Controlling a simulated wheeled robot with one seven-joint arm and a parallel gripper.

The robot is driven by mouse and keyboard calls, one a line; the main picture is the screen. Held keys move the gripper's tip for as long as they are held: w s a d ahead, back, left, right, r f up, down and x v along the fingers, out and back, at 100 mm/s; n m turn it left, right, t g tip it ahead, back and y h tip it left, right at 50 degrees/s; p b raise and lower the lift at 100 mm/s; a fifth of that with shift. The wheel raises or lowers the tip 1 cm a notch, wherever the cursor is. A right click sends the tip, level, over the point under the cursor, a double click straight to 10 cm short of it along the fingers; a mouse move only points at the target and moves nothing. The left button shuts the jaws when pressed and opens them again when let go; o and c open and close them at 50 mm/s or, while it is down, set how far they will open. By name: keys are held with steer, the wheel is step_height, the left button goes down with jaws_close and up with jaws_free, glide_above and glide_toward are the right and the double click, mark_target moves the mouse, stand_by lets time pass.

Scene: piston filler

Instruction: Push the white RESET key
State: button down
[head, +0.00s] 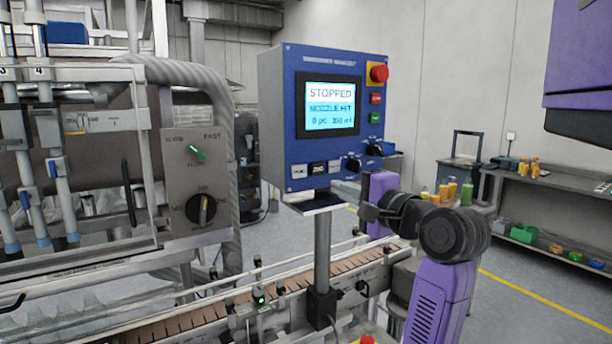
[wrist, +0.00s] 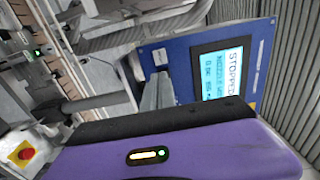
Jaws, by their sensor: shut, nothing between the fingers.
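The blue control panel (head: 270,110) stands on a grey post, its screen (head: 331,107) reading STOPPED, NOZZLE HIT. Below the screen is a row of small keys: a white left key (head: 299,171), a dark middle key (head: 317,168) and a white right key (head: 334,166). Their lettering is too small to read, so I cannot tell which is RESET. In the wrist view the panel appears turned sideways, with the white left key (wrist: 160,57) visible. My gripper (wrist: 155,85) is shut and empty, its fingers in front of the key row and hiding part of it. Contact cannot be told.
A red emergency stop (head: 377,73), a red button (head: 376,99), a green button (head: 375,117) and black knobs (head: 374,149) share the panel. The conveyor (head: 210,320) runs below. The filler housing (head: 195,170) stands left.

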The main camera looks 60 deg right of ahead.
mark_target(300, 171)
steer(key=p+x, duration=0.2)
steer(key=x, duration=1.2)
steer(key=shift+a, duration=0.1)
